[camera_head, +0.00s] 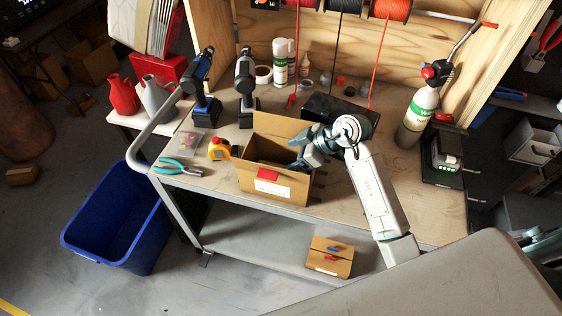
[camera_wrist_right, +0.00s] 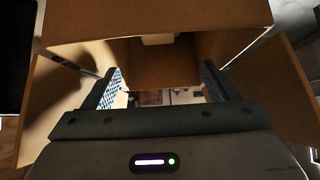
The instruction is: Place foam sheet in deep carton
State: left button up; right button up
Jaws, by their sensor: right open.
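The deep carton (camera_head: 248,180) stands open at the front of the workbench, with a red patch and a white label on its front. My right gripper (camera_head: 302,158) is at the carton's right side, over its opening. In the right wrist view the gripper (camera_wrist_right: 162,75) is open, its two fingers apart inside the brown carton walls (camera_wrist_right: 150,22). A small pale piece (camera_wrist_right: 157,39) shows against the far cardboard; I cannot tell what it is. I cannot make out a foam sheet in either view. My left gripper is not in view.
A black box (camera_head: 341,113) is behind, a green-labelled bottle (camera_head: 418,117) to the right. A blue bin (camera_head: 118,217) stands on the floor; a small box (camera_head: 330,262) sits on the lower shelf.

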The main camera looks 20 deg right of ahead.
jog(key=b+v, duration=0.1)
jog(key=v, duration=0.6)
